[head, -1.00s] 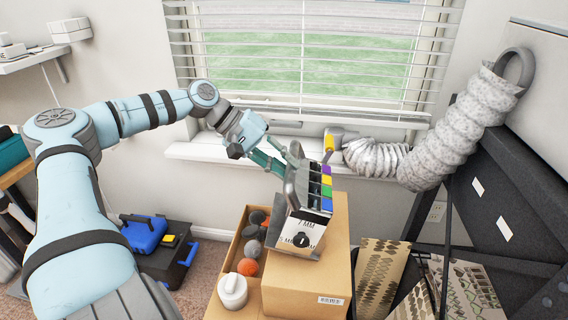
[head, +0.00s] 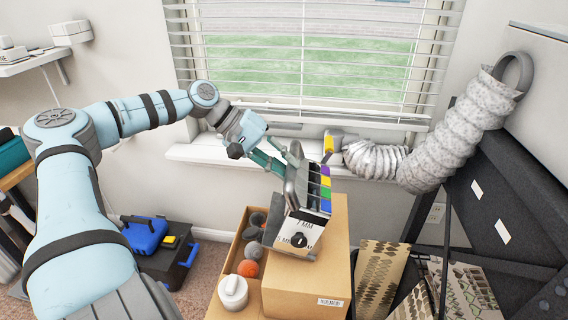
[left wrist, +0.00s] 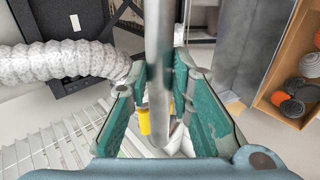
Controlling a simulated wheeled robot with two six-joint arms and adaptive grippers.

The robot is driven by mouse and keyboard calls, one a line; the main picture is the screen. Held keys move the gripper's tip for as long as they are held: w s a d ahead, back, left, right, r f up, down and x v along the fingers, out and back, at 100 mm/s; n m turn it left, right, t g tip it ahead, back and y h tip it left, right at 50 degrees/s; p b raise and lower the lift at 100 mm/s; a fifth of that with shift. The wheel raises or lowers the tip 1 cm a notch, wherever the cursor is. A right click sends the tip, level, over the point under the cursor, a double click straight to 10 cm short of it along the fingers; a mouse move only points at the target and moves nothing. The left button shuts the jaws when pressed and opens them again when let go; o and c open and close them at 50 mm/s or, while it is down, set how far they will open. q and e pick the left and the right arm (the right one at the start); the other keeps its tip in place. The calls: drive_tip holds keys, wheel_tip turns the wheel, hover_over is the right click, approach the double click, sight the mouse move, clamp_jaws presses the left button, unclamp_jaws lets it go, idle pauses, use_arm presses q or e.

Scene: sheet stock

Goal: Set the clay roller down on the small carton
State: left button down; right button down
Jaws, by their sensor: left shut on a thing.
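The clay roller is a grey metal machine with a white side plate (head: 306,231) that has a black round dial, and coloured patches along its top. My left gripper (head: 291,164) is shut on the clay roller from behind. In the left wrist view a grey metal bar of the roller (left wrist: 158,45) runs between the teal fingers (left wrist: 158,95). The yellow crank grip (head: 328,144) points up. My right gripper is not in view.
An open brown tray (head: 228,262) with several balls and a white lidded jar (head: 232,291) adjoins the carton's left. Behind are the window sill (head: 190,153) and a ribbed duct (head: 440,148). Patterned sheets (head: 380,275) and a dark rack (head: 495,190) stand at right.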

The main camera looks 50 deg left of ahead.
use_arm(q)
drive_tip(key=shift+r+p, duration=0.75)
drive_tip(key=shift+r, duration=0.2)
idle(0.6)
drive_tip(key=c, duration=1.6)
unclamp_jaws()
drive_tip(key=shift+o, duration=1.3)
drive_tip(key=shift+s+r, duration=0.1)
drive_tip(key=shift+s, duration=0.1)
drive_tip(key=shift+w, duration=0.15)
drive_tip(key=shift+o, duration=1.3)
drive_tip(key=shift+d+f, duration=0.1)
drive_tip(key=shift+f, duration=0.15)
drive_tip(key=o, duration=0.9)
drive_tip(key=shift+r, duration=0.1)
drive_tip(key=shift+o, duration=0.2)
